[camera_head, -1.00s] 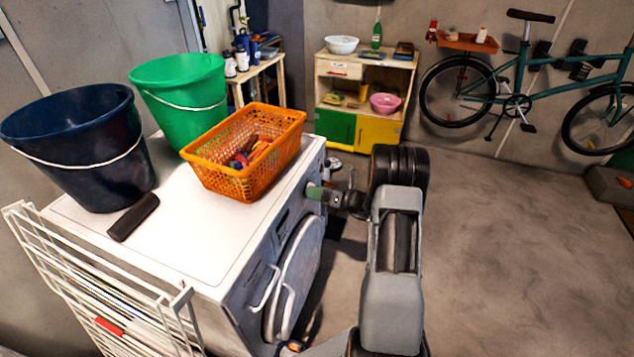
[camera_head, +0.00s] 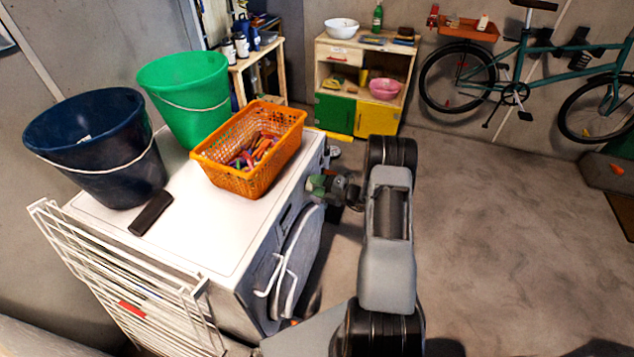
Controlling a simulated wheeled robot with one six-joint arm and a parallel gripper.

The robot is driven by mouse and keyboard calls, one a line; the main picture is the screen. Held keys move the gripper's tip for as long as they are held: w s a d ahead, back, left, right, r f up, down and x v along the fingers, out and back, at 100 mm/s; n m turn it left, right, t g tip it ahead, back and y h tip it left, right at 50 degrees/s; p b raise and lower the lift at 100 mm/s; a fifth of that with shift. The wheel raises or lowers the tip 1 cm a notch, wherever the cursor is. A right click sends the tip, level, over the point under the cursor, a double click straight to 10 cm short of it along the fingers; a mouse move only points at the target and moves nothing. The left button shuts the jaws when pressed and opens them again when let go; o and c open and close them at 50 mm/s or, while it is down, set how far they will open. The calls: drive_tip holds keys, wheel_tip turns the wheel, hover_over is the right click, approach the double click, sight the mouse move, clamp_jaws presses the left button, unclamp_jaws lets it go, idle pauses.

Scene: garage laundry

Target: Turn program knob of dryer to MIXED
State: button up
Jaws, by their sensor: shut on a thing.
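The white dryer (camera_head: 165,232) stands at centre left, with its round door (camera_head: 298,262) and front panel facing right. My gripper (camera_head: 318,186) is at the upper part of that front, below the orange basket, with its green-tipped fingers against the panel. It is shut on the program knob. The fingers and the view angle hide the knob itself, so its pointer and the program labels, including MIXED, cannot be read.
An orange basket (camera_head: 230,173) of clothespins, a green bucket (camera_head: 183,95), a dark blue bucket (camera_head: 95,150) and a black object (camera_head: 151,212) stand on the dryer. A white drying rack (camera_head: 125,285) leans in front at left. The floor at right is clear.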

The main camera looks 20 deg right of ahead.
drive_tip(key=shift+m+p, duration=0.35)
drive_tip(key=shift+m, duration=0.55)
drive_tip(key=o, duration=0.9)
drive_tip(key=b+v, duration=0.1)
drive_tip(key=v, duration=1.3)
drive_tip(key=shift+w+a, duration=0.1)
